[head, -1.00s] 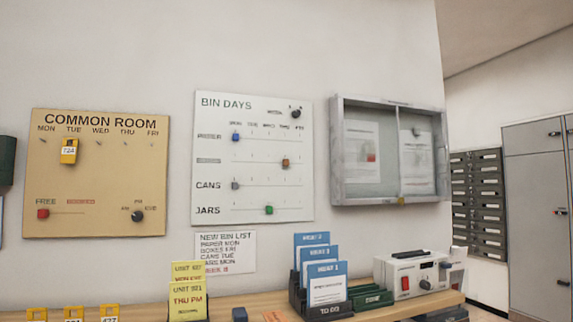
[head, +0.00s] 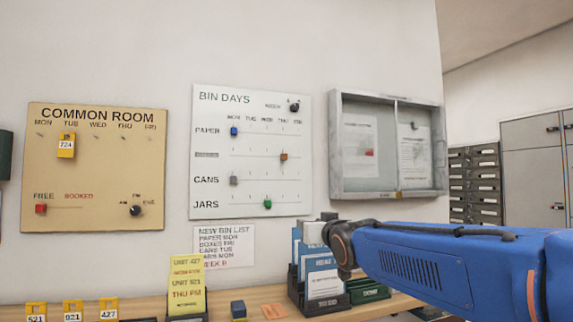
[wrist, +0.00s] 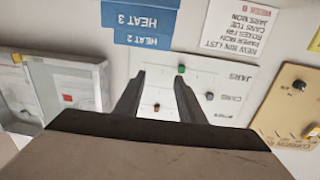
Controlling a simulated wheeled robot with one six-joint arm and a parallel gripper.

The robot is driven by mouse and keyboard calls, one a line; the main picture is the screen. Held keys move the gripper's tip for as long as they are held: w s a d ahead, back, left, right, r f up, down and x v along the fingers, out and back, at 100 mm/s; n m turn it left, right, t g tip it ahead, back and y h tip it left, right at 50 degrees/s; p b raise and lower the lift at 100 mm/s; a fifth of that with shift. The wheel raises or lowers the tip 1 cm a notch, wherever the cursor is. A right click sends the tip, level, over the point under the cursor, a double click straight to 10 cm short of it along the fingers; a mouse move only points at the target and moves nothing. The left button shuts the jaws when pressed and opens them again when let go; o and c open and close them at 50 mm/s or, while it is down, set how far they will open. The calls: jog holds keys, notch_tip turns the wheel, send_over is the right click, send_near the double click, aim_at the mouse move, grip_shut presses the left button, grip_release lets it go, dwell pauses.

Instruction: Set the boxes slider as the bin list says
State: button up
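The white BIN DAYS board (head: 215,112) hangs on the wall. The brown-orange slider knob (head: 284,156) is on the second row, whose label is blurred, under THU. The blue paper knob (head: 234,131) is under MON, the grey cans knob (head: 233,180) under MON, the green jars knob (head: 267,204) under WED. The bin list (head: 224,247) below reads boxes FRI, week B. My gripper (head: 314,233) is low, right of the list. In the wrist view, upside down, my gripper (wrist: 160,85) is open and empty, the orange knob (wrist: 157,107) showing between its fingers.
The tan COMMON ROOM board (head: 95,175) is at left and a glass-fronted case (head: 385,150) at right. Below, the shelf (head: 265,292) carries a yellow card stack (head: 186,283) and blue HEAT cards (head: 323,283) near my gripper. The wall before the board is clear.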

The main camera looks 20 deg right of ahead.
aim_at(285, 158)
jog(key=w+r+t+y, duration=0.1)
jog(key=w+r+t, duration=0.4)
jog(key=r, duration=0.8)
jog(key=shift+n+g, duration=0.3)
jog(key=shift+n, duration=0.1)
jog(key=x, duration=1.8)
jog(key=shift+a, duration=0.1)
jog(key=shift+c, duration=0.6)
grip_shut()
